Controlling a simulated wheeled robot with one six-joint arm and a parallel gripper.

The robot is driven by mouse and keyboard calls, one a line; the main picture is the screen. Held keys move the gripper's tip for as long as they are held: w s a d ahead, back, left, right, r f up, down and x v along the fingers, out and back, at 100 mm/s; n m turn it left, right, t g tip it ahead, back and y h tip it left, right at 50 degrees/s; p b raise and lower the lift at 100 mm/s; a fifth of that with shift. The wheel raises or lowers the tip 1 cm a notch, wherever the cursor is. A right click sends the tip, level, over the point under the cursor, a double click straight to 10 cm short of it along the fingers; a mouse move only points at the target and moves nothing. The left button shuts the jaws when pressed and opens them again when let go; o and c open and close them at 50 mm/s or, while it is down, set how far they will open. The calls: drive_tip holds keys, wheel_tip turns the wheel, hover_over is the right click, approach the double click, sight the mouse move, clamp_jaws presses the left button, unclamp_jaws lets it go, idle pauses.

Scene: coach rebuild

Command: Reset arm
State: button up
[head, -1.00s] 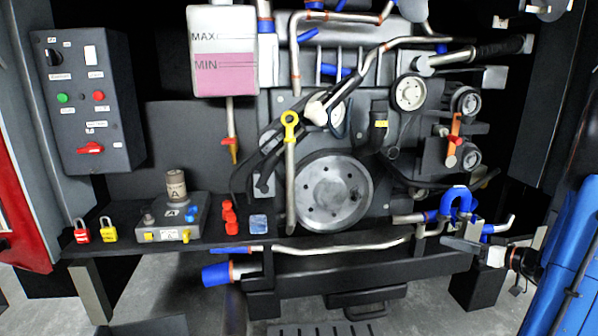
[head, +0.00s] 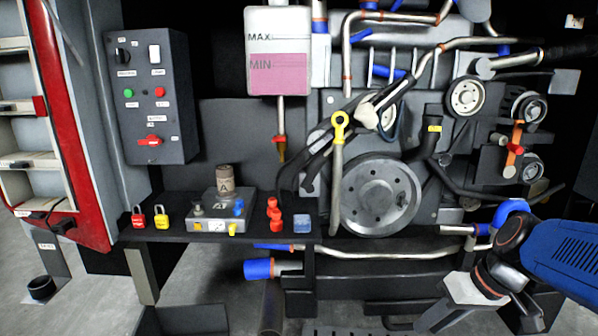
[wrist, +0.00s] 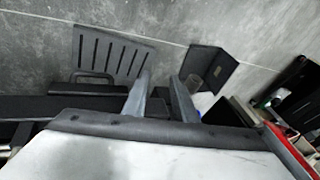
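My gripper (wrist: 160,82) shows in the wrist view as two grey fingers standing apart with nothing between them. In the head view my gripper (head: 438,316) is at the lower right, in front of the engine bay and below the shelf level. It points down and to the left. My blue arm comes in from the right edge and hides part of the blue hose (head: 512,208) and pipe end behind it. The wrist view looks down on the grey floor beyond the fingers.
The engine (head: 378,195) and a bench with padlocks (head: 161,217), a grey box (head: 220,215) and red parts (head: 274,216) lie left of my arm. A metal pipe (head: 380,254) runs along the bench front. A slotted panel (wrist: 112,55) and dark bin (wrist: 208,68) are near the floor.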

drive_tip(key=s+d+r+m+t+h, duration=0.1)
drive_tip(key=s+t+h, duration=0.1)
drive_tip(key=s+h, duration=0.2)
drive_tip(key=shift+s+d+r+m, duration=0.2)
drive_tip(key=shift+s+r+m, duration=0.2)
drive_tip(key=shift+s, duration=1.1)
idle(0.5)
